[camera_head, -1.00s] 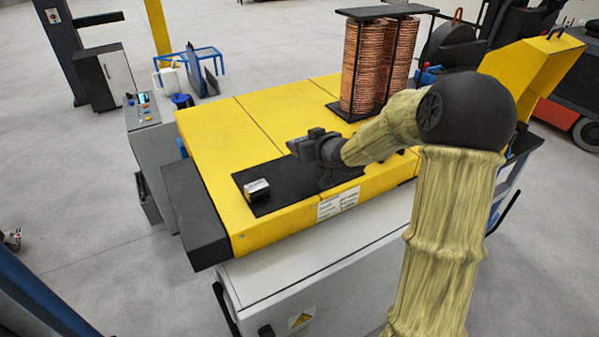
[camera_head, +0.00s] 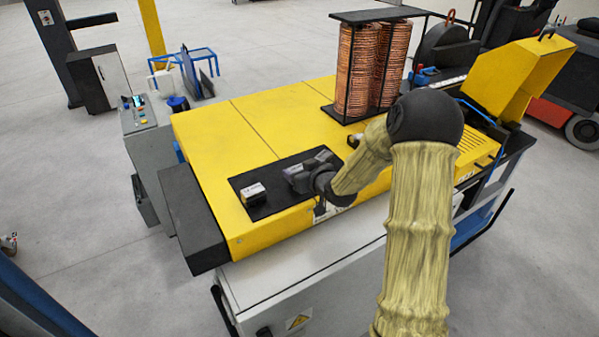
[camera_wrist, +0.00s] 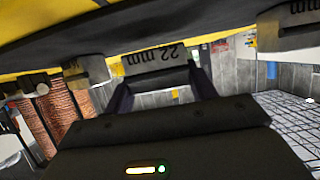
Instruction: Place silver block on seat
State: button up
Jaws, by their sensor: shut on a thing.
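My gripper (camera_head: 294,174) is over the black mat (camera_head: 270,208) on the yellow machine top, to the right of a silver block (camera_head: 253,192) that lies on the mat. In the wrist view my gripper (camera_wrist: 160,85) is shut on a silver block marked "22 mm" (camera_wrist: 155,60). The mat (camera_wrist: 190,37) fills the upper part of that view. Another marked block (camera_wrist: 290,28) is at the upper right there. I cannot make out which part is the seat, nor whether the held block touches the mat.
Copper tube coils (camera_head: 358,75) stand in a black frame at the back of the yellow top (camera_head: 215,130). A raised yellow cover (camera_head: 520,75) is at the right. A small silver fixture (camera_head: 355,140) sits near the coils. Bare yellow surface lies behind the mat.

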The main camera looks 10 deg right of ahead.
jog(key=shift+f, duration=0.5)
jog(key=shift+f, duration=0.2)
jog(key=o, duration=1.5)
jog(key=shift+c, duration=0.2)
jog(key=shift+r, duration=0.1)
jog(key=shift+s, duration=0.15)
jog(key=b+v, duration=0.4)
jog(key=v, duration=0.8)
